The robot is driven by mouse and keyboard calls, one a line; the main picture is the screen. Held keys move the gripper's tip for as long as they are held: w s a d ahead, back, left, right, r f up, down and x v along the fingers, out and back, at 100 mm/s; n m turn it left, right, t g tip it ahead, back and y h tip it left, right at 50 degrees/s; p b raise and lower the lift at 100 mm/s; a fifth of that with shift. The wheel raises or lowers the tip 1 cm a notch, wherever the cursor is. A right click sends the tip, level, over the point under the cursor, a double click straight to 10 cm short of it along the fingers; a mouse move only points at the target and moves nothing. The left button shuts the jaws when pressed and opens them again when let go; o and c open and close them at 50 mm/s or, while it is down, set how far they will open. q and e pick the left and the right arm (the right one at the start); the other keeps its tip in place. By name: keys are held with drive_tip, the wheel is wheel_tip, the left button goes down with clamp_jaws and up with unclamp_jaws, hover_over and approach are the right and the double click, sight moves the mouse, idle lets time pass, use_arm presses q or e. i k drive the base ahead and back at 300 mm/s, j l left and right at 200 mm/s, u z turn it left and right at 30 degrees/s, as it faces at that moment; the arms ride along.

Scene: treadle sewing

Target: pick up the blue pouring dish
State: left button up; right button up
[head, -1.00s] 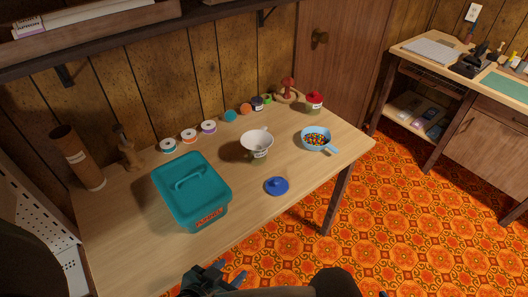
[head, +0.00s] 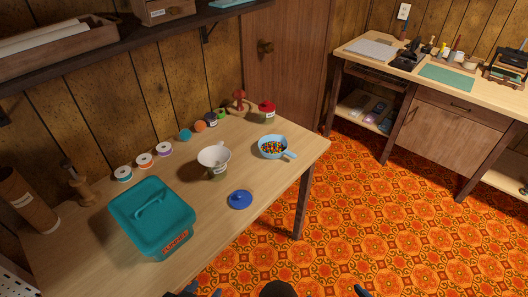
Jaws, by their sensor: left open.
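The blue pouring dish (head: 267,156) is light blue with a short handle pointing right. It stands upright on the wooden table (head: 225,232) near its right end and holds many small coloured beads (head: 272,147). My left gripper (head: 204,291) shows only as dark blue tips at the bottom edge, open, well short of the dish and apart from it. A blue tip that looks like my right gripper (head: 362,290) shows at the bottom edge, over the floor; the rest of it is out of frame.
A white funnel-like cup (head: 214,158) on a jar stands left of the dish. A dark blue lid (head: 240,200) lies in front. A teal box (head: 152,215) stands left. A red-lidded jar (head: 267,112) and several spools line the back. The table's right front is clear.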

sight(282, 139)
drive_tip(key=i+l, duration=0.35)
drive_tip(key=i, duration=0.2)
drive_tip(key=i+l, duration=0.35)
drive_tip(key=i, duration=0.15)
